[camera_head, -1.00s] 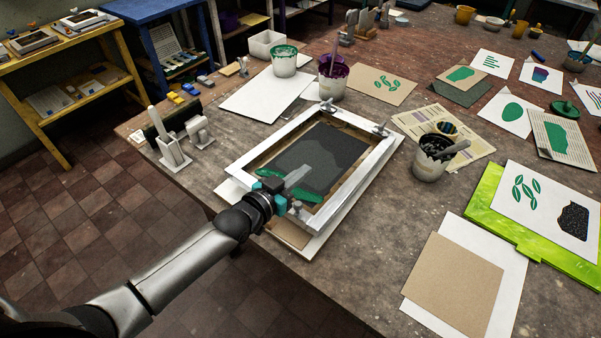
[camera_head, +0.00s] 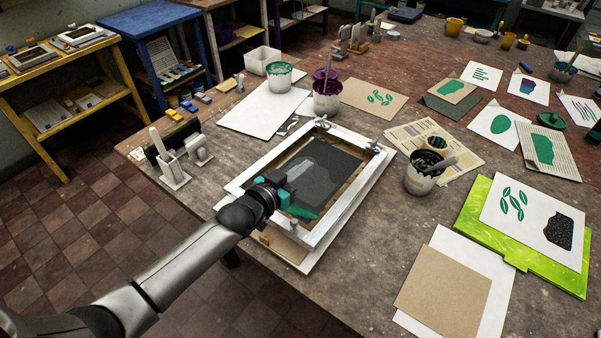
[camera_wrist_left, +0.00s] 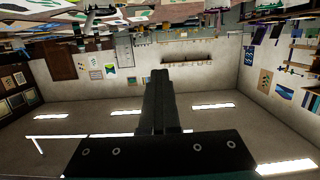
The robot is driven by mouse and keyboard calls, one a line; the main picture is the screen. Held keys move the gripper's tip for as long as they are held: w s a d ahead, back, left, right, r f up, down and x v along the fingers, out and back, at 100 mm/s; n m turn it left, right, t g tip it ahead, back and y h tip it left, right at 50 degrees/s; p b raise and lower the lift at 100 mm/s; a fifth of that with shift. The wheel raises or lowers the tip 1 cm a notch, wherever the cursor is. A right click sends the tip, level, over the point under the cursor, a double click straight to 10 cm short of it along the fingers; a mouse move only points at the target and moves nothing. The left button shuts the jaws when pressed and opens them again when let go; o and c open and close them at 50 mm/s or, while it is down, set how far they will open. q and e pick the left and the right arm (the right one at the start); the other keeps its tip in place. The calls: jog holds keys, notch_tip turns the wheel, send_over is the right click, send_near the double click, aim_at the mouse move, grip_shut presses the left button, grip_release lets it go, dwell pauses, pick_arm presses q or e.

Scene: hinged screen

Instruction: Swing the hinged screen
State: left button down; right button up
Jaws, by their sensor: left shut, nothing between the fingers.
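The hinged screen (camera_head: 343,207) has a white frame around dark grey mesh. It lies low over a board (camera_head: 308,262) on the table, and metal clamps hold its far end. My left gripper (camera_head: 298,178) reaches in from the left over the near left part of the frame and mesh. It is shut and empty. I cannot tell whether it touches the screen. Its dark finger (camera_wrist_left: 160,100) points up the middle of the left wrist view, with the room beyond. The gripper and wrist hide part of the frame's left side. My right gripper is not in view.
A dark ink pot (camera_head: 426,172) stands right of the screen. Green (camera_head: 278,76) and purple (camera_head: 327,94) pots stand beyond it. A grey stand (camera_head: 171,163) is at left. A bright green board (camera_head: 476,215) and papers lie at right.

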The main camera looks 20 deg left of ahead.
pick_arm(q)
notch_tip(320, 180, up, 7)
jog(key=w, duration=0.2)
jog(key=shift+d, duration=0.4)
jog(key=c, duration=1.6)
grip_release()
jog(key=c, duration=1.1)
grip_release()
jog(key=shift+f, duration=0.1)
jog(key=b+v, duration=0.1)
jog(key=v, duration=1.4)
jog(key=shift+s+a, duration=0.1)
